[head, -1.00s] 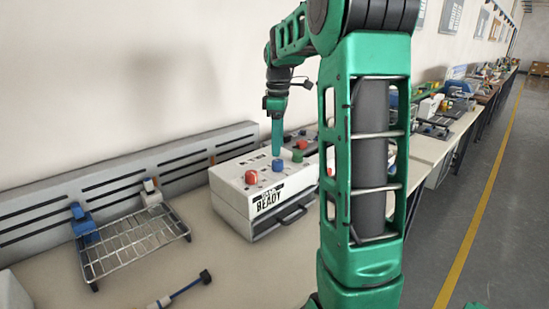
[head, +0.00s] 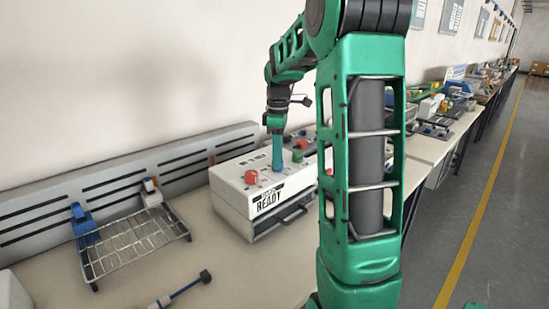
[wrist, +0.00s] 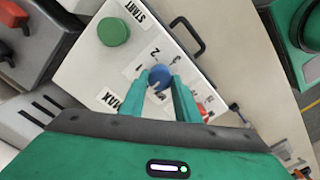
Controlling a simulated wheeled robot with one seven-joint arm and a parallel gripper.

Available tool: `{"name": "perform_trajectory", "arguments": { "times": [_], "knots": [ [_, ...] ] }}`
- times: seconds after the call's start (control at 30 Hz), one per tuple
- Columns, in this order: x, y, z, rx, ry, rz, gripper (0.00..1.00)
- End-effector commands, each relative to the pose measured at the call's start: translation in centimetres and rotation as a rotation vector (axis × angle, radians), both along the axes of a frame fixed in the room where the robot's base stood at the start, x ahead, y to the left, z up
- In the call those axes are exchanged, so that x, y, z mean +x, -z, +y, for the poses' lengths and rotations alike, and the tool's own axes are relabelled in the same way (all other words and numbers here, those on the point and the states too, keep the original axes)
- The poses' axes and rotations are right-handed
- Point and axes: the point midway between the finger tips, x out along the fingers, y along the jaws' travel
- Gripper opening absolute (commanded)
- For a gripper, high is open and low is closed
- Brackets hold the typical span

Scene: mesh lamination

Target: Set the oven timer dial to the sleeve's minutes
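The oven (head: 232,200) is a white box on the bench, with a label that reads READY on its near side. Its blue dial (wrist: 160,76) is on the top panel, with printed numbers around it and a MAX label beside it. My gripper (wrist: 160,82) points down at the dial, one finger on each side. The fingers look open around the dial; firm contact cannot be made out. In the head view my gripper (head: 277,165) reaches the panel and mostly hides the dial. The dial's pointer is not clear. I cannot identify the sleeve.
A green button (wrist: 113,31) sits near the START label, and a red knob (head: 251,177) is on the oven top. A wire rack (head: 135,243) stands left of the oven. A blue-handled tool (head: 185,290) lies on the bench in front.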

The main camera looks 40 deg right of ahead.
Motion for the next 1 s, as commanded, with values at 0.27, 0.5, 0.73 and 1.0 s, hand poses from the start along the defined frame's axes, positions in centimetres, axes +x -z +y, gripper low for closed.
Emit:
{"name": "perform_trajectory", "arguments": {
  "times": [0.27,0.5,0.73,1.0],
  "knots": [
    [0.08,-0.06,-0.08,-0.002,0.046,-0.003,0.07],
    [0.09,-0.08,-0.09,-0.003,0.193,-0.003,0.07],
    [0.11,-0.10,-0.11,-0.003,0.404,-0.004,0.07],
    [0.12,-0.11,-0.09,-0.003,0.660,-0.005,0.07]
  ]
}}
